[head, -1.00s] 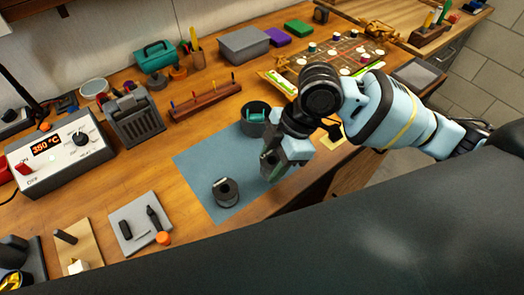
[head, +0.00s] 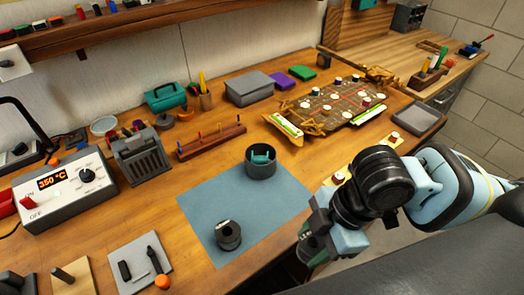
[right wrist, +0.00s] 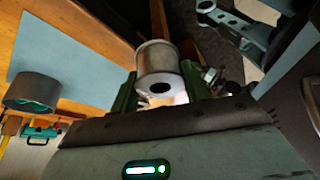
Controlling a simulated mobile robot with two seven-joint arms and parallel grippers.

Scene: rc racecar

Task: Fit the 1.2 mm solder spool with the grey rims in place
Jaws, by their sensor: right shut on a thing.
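My right gripper (head: 318,244) is shut on a spool with pale grey rims (right wrist: 158,60), held between its fingers in the right wrist view. In the head view the arm and gripper hide most of that spool. The gripper is off the right side of the blue mat, by the bench's front edge. A dark-rimmed spool (head: 228,237) stands on the mat. A wooden base with an upright peg (head: 70,277) sits at the lower left. I cannot read the held spool's size. My left gripper is not in view.
A dark round tub (head: 261,163) with a teal thing inside stands at the mat's far edge. The blue mat (head: 205,205) is otherwise bare. A grey tray (head: 128,262) with small tools and a soldering station (head: 62,190) are at left. A wooden rack (head: 210,142) stands behind.

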